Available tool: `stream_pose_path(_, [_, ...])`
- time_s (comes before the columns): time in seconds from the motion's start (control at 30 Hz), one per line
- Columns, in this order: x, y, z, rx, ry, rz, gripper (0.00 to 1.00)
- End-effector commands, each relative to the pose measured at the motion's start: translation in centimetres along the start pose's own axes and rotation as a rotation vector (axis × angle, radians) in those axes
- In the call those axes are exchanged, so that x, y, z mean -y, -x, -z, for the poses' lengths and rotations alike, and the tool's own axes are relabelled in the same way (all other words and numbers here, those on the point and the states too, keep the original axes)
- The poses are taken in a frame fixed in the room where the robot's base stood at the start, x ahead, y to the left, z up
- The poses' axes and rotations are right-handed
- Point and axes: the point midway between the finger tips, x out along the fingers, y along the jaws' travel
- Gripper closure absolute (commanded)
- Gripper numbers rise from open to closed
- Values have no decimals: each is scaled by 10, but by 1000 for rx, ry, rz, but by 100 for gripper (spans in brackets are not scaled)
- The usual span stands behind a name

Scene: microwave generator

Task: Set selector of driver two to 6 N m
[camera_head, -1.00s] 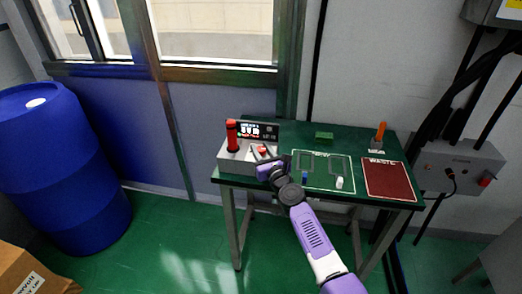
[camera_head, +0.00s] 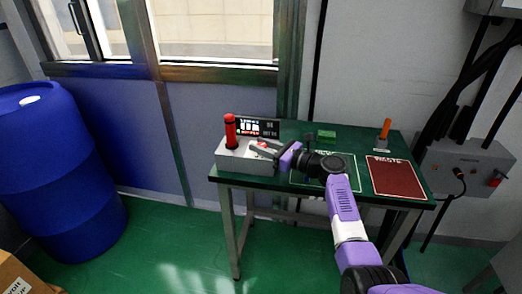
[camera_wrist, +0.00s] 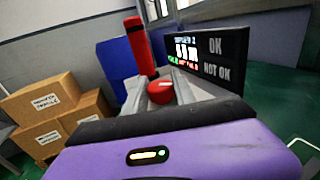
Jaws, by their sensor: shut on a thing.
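A grey tester box (camera_head: 230,160) stands at the left end of the green table. An upright red driver (camera_head: 230,132) is on its left side and shows in the wrist view (camera_wrist: 139,45). A black display panel (camera_head: 258,128) stands behind; its lit figures are too blurred to read surely, but the wrist view shows OK and NOT OK labels on the panel (camera_wrist: 215,57). My gripper (camera_head: 264,149) reaches the box from the right. In the wrist view its fingers (camera_wrist: 160,84) are shut on a round red knob (camera_wrist: 160,92). The knob's setting cannot be read.
A green block (camera_head: 326,134) and an orange-handled driver (camera_head: 385,129) stand toward the table's back. A red WASTE mat (camera_head: 396,178) lies at the right. My arm covers much of the marked tray area. A blue barrel (camera_head: 60,170) stands left of the table.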

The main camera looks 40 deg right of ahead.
Motion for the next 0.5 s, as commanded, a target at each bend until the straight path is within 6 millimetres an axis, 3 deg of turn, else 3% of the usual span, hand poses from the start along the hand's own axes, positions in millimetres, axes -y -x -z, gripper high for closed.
stream_pose_path(0.5, [-1,-1,0,-2,0,-57,100])
